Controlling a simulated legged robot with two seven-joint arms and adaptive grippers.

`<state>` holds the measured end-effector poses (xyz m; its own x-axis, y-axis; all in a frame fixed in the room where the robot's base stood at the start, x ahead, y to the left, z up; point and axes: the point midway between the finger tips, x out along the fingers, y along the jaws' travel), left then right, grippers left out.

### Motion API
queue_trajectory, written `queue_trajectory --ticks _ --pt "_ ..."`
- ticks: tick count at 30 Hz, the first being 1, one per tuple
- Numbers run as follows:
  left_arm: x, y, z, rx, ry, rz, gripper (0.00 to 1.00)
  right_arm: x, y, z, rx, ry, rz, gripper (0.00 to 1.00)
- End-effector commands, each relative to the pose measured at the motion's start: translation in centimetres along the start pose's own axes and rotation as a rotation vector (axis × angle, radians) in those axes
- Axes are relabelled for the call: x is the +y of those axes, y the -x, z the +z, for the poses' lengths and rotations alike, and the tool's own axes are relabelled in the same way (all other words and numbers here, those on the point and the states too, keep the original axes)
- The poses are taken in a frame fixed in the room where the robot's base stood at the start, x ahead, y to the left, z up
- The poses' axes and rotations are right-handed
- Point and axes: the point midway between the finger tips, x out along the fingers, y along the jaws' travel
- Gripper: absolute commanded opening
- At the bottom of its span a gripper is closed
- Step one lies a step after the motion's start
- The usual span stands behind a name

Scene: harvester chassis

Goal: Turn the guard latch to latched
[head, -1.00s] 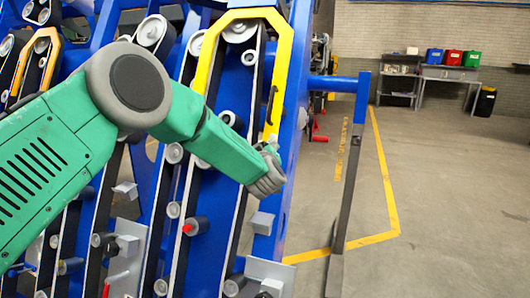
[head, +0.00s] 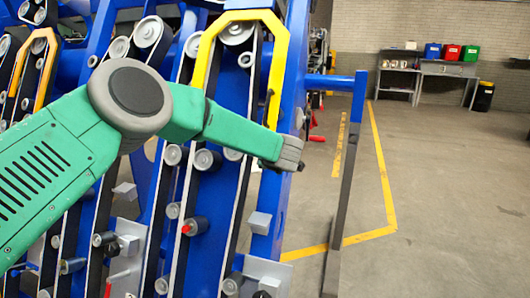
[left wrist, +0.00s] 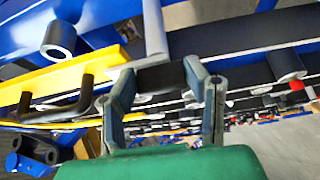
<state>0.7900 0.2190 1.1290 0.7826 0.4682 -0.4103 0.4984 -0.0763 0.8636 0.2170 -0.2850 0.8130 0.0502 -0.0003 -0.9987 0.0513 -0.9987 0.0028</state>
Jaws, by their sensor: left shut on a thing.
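The yellow guard (head: 278,60) frames the top of a belt run on the blue chassis in the head view. In the left wrist view its yellow bar (left wrist: 75,77) crosses at left, with a black handle (left wrist: 58,108) beside it. My left gripper (head: 291,153) is at the right edge of the guard's lower end. In the left wrist view my left gripper (left wrist: 160,76) has its fingers around a dark piece, apparently the guard latch (left wrist: 161,80). The fingers hide its ends, so I cannot tell its position. My right gripper is not in view.
Rollers and belts fill the blue chassis around my left arm. A blue bar with a grey post (head: 343,190) stands right of the gripper. The floor further right is open, with a table (head: 447,72) of coloured bins at the back.

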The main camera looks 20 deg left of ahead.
Motion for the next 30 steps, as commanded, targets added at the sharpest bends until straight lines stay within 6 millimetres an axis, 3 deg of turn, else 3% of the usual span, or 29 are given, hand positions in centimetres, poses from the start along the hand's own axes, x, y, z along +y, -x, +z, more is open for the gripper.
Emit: queue_trajectory --ticks 21,22,23,30 --pt "-0.39 -0.84 -1.3 0.02 0.069 -0.042 0.13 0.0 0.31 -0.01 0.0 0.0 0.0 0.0" --pt "-0.38 -0.85 -1.31 0.02 0.069 -0.042 0.52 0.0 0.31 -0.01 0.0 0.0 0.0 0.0" --pt "-0.37 -0.85 -1.31 0.019 0.069 -0.042 0.62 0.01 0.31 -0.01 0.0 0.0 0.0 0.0" --pt "-0.12 -0.43 -0.76 0.013 0.065 -0.037 0.62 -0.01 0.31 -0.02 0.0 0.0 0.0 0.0"
